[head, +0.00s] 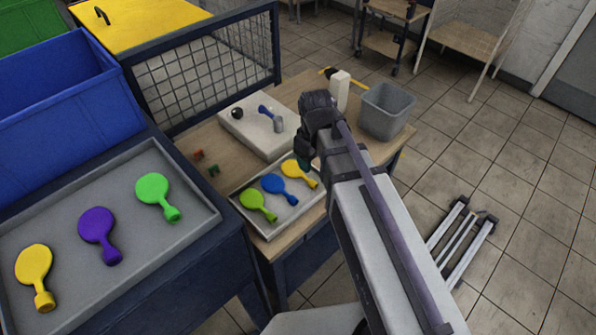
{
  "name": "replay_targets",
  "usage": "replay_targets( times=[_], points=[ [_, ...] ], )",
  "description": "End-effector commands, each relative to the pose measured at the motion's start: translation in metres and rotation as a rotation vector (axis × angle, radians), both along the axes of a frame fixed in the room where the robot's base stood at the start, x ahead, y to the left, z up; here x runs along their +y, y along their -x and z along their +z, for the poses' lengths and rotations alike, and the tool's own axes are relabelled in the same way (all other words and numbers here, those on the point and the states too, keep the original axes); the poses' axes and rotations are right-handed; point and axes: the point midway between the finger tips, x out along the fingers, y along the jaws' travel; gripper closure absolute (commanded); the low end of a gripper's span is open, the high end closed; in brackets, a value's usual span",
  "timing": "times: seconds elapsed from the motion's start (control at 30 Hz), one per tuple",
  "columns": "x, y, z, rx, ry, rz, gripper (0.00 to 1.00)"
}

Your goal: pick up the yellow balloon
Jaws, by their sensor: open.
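Two flat, paddle-shaped yellow balloons show in the head view. One yellow balloon (297,171) lies in the small grey tray (262,234) on the wooden table, beside a blue balloon (279,187) and a lime-green balloon (254,201). The other yellow balloon (34,266) lies at the left end of the large grey tray (196,240), near a purple balloon (97,231) and a green balloon (154,191). My gripper (304,161) is open, close to the small tray's yellow balloon in the picture. My arm partly hides its fingers, and I cannot tell its height or any contact.
A white device (248,138) with a blue lever stands behind the small tray. A grey bin (386,110) and a white bottle (339,90) stand beyond my wrist. A blue bin (60,100) and a wire mesh panel (205,75) border the left. The floor at right is mostly open.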

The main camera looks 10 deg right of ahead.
Motion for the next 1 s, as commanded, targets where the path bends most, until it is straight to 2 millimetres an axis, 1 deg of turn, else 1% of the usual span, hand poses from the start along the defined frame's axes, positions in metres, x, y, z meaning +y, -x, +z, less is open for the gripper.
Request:
replay_targets(
  times=[0.03,0.2,0.27,0.37,0.43,0.47,0.6,0.7,0.77,0.93,1.0],
  points=[
    [0.000,0.000,-0.015,0.000,0.000,-0.001,0.43],
    [0.000,0.000,-0.052,0.000,0.000,-0.002,0.43],
    [0.000,0.000,-0.057,0.000,0.000,-0.003,0.43],
    [0.000,0.000,-0.054,0.000,0.000,-0.003,0.43],
    [0.000,0.000,-0.058,0.000,0.000,-0.003,0.43],
    [0.000,-0.001,-0.062,0.000,0.000,-0.003,0.43],
    [-0.001,-0.003,-0.092,0.000,0.000,-0.004,0.43],
    [-0.001,-0.003,-0.107,0.000,0.000,-0.004,0.43],
    [-0.001,-0.003,-0.108,0.000,0.000,-0.004,0.43],
    [-0.001,-0.003,-0.104,0.000,0.000,-0.004,0.43],
    [-0.001,-0.003,-0.104,0.000,0.000,-0.004,0.48]
  ],
)
